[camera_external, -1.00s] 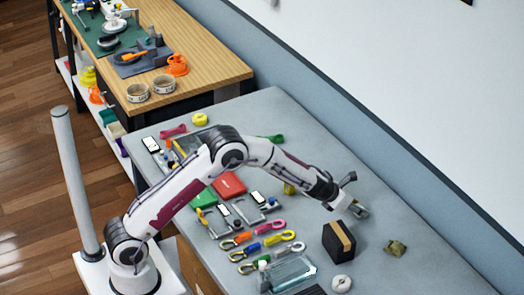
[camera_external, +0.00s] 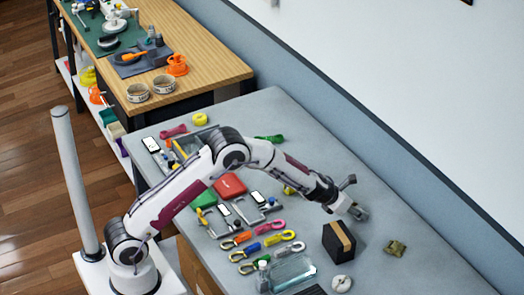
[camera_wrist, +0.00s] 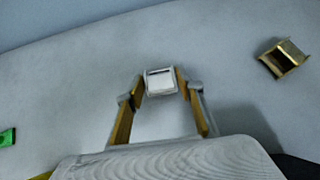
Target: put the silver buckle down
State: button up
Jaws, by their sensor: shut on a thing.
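The silver buckle (camera_wrist: 160,82) is a small pale metal frame with a dark slot, seen in the wrist view between the tips of my gripper (camera_wrist: 161,88). My gripper is shut on it, one finger on each side. In the external view my gripper (camera_external: 357,212) is at the right end of the arm, low over the grey table (camera_external: 440,262), behind the black box. The buckle is too small there to tell apart from the fingers. I cannot tell whether the buckle touches the table.
A brass buckle (camera_wrist: 283,58) lies to the right, also seen in the external view (camera_external: 396,248). A black box with a tan band (camera_external: 339,242) stands close in front of my gripper. A white ring-like item (camera_external: 342,283) lies nearby. Table beyond my gripper is clear.

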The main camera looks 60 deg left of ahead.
jog(key=shift+f, duration=0.15)
jog(key=o, duration=1.1)
jog(key=shift+s+r, duration=0.15)
jog(key=shift+r, duration=0.25)
jog(key=shift+v, duration=5.7)
